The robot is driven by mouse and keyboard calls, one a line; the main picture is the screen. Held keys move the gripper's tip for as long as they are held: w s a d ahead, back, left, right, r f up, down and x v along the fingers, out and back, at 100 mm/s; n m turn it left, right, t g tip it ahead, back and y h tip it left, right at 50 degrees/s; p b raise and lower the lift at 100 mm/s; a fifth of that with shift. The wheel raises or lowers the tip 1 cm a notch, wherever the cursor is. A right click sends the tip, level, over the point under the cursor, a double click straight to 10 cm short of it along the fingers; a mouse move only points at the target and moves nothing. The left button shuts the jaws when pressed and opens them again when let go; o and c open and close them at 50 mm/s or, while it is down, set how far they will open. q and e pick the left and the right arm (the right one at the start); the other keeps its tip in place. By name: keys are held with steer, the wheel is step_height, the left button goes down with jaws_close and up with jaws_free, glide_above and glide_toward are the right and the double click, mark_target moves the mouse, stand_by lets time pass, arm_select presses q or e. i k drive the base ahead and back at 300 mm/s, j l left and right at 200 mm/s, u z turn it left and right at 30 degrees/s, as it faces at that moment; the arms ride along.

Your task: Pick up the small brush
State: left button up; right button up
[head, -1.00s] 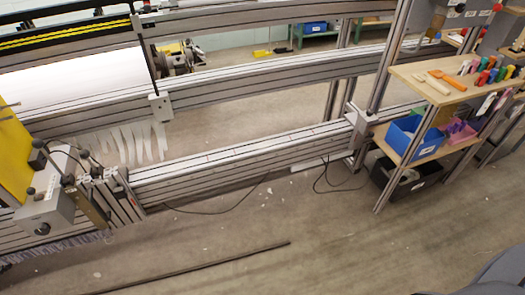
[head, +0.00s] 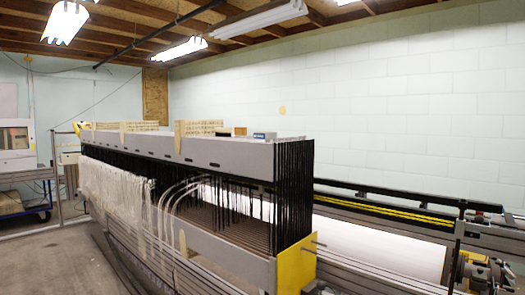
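The small brush is not visible in the head view now. Neither of my grippers is in view. A long loom-like machine (head: 190,150) with a grey top beam, black vertical heddles and a yellow end plate (head: 296,268) fills the middle. White threads (head: 115,195) hang along its left side.
A white warp roll (head: 385,250) and metal rails with a yellow-striped bar (head: 385,212) lie to the right. A blue cart (head: 25,212) stands at the far left. Bare floor (head: 60,265) shows at the lower left. A pale block wall (head: 400,110) closes the back.

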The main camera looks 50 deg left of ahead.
mark_target(220, 132)
steer(key=u, duration=1.75)
